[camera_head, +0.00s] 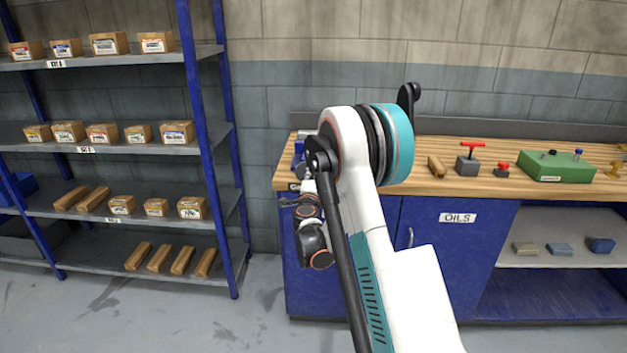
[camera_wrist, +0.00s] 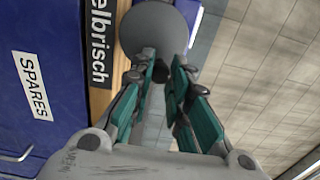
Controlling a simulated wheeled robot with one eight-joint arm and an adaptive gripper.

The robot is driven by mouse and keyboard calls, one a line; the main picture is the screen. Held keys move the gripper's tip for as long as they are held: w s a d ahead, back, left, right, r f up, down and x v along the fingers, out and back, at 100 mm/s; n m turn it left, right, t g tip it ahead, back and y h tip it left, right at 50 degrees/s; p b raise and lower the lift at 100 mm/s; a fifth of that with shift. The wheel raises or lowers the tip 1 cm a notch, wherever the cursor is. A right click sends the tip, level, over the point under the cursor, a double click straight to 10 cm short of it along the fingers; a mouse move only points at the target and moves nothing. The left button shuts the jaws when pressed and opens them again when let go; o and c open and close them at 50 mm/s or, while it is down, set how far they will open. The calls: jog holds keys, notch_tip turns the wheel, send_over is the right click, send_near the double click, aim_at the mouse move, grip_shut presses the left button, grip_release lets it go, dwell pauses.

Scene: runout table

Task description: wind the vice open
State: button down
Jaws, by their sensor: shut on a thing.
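The vice (camera_head: 299,148) shows as a small blue piece at the left end of the bench top, mostly hidden behind my arm. In the wrist view, a grey round metal part (camera_wrist: 150,28), apparently the end of the vice's screw, lies just beyond my fingertips. My gripper (camera_wrist: 163,66) has its teal fingers closed in on a grey part in front of the bench edge, apparently the vice handle. The handle is largely hidden by the fingers, and its angle is hard to tell. In the head view my arm covers most of this area.
The wooden bench top (camera_head: 452,150) carries a red-handled grey block (camera_head: 468,163) and a green box (camera_head: 556,166) at right. A shelf rack (camera_head: 209,120) with cartons stands at left. Floor between is clear.

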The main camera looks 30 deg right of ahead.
jog(key=shift+r+n, duration=0.15)
jog(key=shift+n, duration=0.25)
jog(key=shift+w+a+r+n, duration=0.1)
jog(key=shift+a+r+n, duration=0.05)
jog(key=shift+n, duration=0.65)
jog(key=shift+w+a+r+n, duration=0.1)
jog(key=shift+a+r+n, duration=0.05)
jog(key=shift+n, duration=0.65)
jog(key=shift+w+a+r+n, duration=0.1)
jog(key=shift+a+r+n, duration=0.05)
jog(key=shift+n, duration=0.7)
jog(key=shift+w+a+r+n, duration=0.1)
jog(key=shift+a+n, duration=0.05)
jog(key=shift+n, duration=0.7)
